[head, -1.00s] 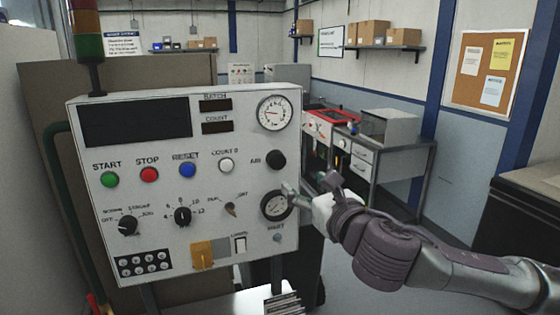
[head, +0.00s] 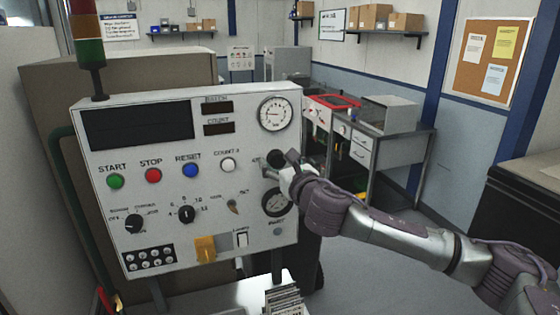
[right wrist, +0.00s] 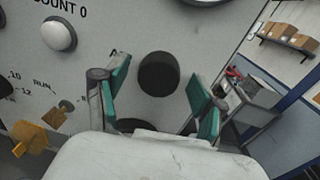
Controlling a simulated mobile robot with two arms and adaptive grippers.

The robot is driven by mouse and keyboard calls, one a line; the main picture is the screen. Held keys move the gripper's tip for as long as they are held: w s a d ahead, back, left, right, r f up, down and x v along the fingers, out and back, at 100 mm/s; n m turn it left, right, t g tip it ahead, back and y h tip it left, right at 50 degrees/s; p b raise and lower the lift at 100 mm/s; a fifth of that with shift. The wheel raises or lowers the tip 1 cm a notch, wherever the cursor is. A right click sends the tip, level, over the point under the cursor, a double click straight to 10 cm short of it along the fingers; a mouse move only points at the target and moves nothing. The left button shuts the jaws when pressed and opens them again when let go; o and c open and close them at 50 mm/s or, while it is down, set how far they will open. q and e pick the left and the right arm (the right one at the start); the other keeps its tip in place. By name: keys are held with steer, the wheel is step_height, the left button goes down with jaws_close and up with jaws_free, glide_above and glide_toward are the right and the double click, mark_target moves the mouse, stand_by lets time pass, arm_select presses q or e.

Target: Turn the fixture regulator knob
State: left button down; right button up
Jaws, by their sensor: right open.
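The control panel (head: 130,205) is a white upright box with buttons, dials and gauges. In the right wrist view the black knob (right wrist: 158,74) lies between and ahead of the two green-padded fingers. My right gripper (right wrist: 158,88) is open around the line of the knob, with gaps on both sides. It also shows in front of the panel in the head view (head: 270,166). My left gripper is not in view.
Green, red and blue buttons (head: 190,170) and black selector knobs (head: 186,214) fill the left and middle. A metal workbench (head: 385,150) stands behind at right.

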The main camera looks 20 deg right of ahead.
steer(key=c, duration=1.1)
steer(key=shift+c, duration=0.2)
